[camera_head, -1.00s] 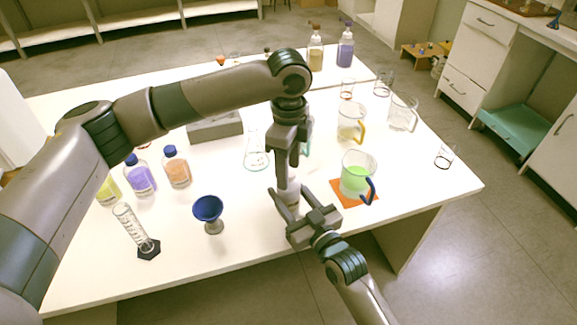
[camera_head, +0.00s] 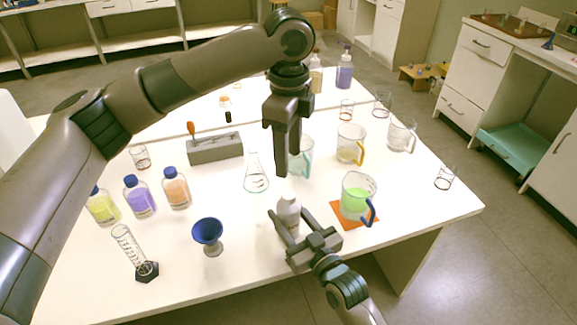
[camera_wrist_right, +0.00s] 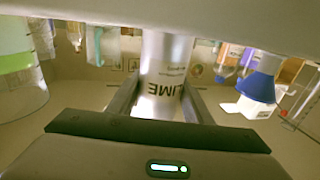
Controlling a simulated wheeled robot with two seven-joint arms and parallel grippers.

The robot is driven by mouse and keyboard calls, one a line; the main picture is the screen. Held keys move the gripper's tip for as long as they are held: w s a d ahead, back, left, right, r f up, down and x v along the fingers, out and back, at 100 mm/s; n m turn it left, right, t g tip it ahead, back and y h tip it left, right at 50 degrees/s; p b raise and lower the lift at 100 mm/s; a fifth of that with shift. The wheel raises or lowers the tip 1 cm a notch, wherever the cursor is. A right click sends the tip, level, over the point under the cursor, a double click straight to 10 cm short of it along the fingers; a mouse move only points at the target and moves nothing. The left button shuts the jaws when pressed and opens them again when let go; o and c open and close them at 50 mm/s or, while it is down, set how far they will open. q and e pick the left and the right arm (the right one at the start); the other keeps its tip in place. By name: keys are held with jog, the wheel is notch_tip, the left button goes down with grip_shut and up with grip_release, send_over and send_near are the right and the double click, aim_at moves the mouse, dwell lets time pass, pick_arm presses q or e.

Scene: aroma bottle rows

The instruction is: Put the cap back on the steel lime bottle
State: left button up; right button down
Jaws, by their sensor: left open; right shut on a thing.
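The steel lime bottle (camera_head: 289,215) stands upright near the table's front edge, with a pale top. It is too small to tell whether that top is the cap seated on the neck. In the right wrist view the bottle (camera_wrist_right: 163,75) shows its "LIME" label between the fingers. My right gripper (camera_head: 290,222) is shut on the bottle's body from the front. My left gripper (camera_head: 282,172) is open, pointing down above and slightly behind the bottle, apart from it. I see no separate cap in its fingers.
A beaker of green liquid (camera_head: 356,197) stands on an orange mat (camera_head: 342,220) close to the right. A blue funnel (camera_head: 208,232) and a graduated cylinder (camera_head: 128,245) stand left. A flask (camera_head: 256,178) and a beaker (camera_head: 302,158) stand behind.

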pick_arm(q)
jog(key=shift+r, duration=0.5)
pick_arm(e)
jog(key=c, duration=0.8)
grip_release()
jog(key=shift+c, duration=0.2)
pick_arm(q)
notch_tip(320, 180, down, 2)
jog(key=shift+f+b, duration=0.1)
jog(key=shift+b, duration=0.95)
pick_arm(e)
jog(key=v, duration=1.7)
jog(key=shift+s, duration=0.15)
jog(key=shift+d+f, duration=0.1)
